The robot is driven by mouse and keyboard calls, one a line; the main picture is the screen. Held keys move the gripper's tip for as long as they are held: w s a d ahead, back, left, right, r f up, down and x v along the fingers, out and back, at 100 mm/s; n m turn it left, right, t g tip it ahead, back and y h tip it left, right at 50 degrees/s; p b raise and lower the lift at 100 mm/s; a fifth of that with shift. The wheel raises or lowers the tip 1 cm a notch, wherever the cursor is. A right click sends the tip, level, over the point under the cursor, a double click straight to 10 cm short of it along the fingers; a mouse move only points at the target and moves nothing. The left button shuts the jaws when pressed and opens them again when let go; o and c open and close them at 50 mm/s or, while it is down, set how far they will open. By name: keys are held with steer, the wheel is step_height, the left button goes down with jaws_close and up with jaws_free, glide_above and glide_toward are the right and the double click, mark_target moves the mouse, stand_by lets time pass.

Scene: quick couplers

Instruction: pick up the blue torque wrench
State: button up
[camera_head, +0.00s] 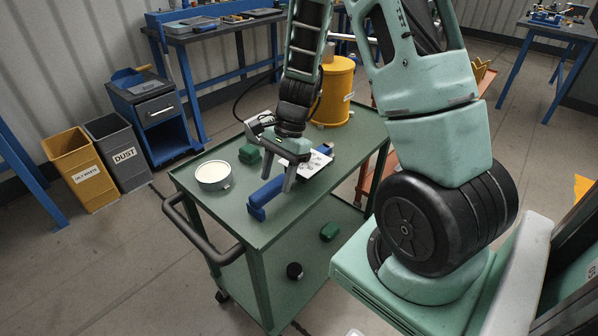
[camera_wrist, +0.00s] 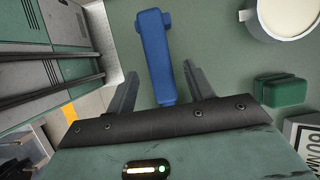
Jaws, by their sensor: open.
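The blue torque wrench (camera_head: 263,194) lies on the green top of the cart (camera_head: 225,211), near its front edge. In the wrist view the blue wrench (camera_wrist: 155,50) stretches away between my two fingers, its near end close to the palm. My gripper (camera_head: 287,174) is over the wrench, pointing down, with its fingers apart. In the wrist view my gripper (camera_wrist: 163,88) is open, with a finger on each side of the wrench and visible gaps. I cannot tell the exact height of the fingertips above the cart top.
The cart's front left corner is clear.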

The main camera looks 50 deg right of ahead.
mark_target(273, 193)
steer(key=x, duration=0.5)
steer(key=shift+w+d+f, duration=0.1)
jaws_close()
